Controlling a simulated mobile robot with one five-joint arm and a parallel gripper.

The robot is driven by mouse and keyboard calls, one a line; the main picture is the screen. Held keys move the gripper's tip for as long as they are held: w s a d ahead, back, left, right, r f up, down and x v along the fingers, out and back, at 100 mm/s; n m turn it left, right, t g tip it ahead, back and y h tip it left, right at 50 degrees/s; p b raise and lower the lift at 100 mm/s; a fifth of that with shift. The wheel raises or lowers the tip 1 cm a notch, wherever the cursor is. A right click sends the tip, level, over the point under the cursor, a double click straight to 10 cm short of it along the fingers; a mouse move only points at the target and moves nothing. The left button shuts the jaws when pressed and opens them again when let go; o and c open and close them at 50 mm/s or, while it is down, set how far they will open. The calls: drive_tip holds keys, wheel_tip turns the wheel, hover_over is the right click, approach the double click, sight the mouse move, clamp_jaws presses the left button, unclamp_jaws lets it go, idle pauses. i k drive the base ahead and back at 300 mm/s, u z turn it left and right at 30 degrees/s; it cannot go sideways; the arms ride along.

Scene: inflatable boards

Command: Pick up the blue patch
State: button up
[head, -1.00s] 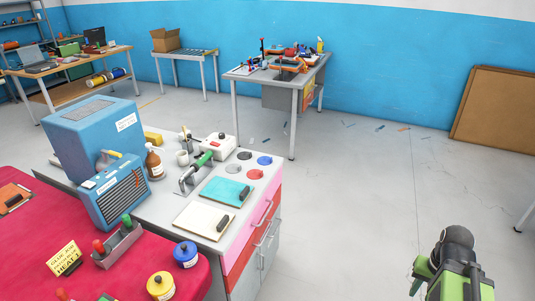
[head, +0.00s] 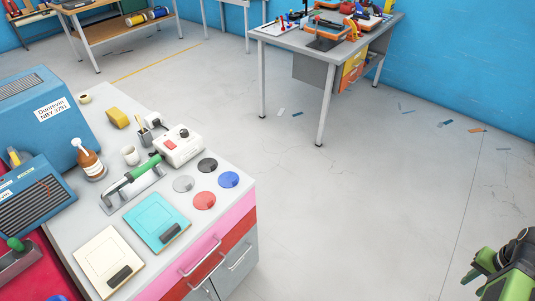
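The blue patch (head: 229,180) is a small round disc lying flat on the grey cabinet top, near its right edge. Beside it lie a red disc (head: 204,201), a black disc (head: 207,165) and a grey disc (head: 183,184). My gripper (head: 473,284) is at the lower right of the head view, green and black, partly cut off by the frame edge. It is well to the right of the cabinet, over the floor, far from the patch. Its fingers show only in part, so I cannot tell whether it is open or shut.
The cabinet top also holds a turquoise board (head: 156,221), a cream board (head: 108,262), a green-handled tool (head: 133,186), a white box (head: 178,146) and a brown bottle (head: 90,164). A cluttered workbench (head: 283,38) stands behind. The floor between cabinet and my gripper is clear.

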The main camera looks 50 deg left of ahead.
sight(229, 179)
drive_tip(key=i, duration=1.6)
drive_tip(key=u, duration=2.05)
drive_tip(key=k, duration=0.15)
drive_tip(key=u, duration=2.65)
drive_tip(key=i, duration=1)
drive_tip(key=u, duration=0.3)
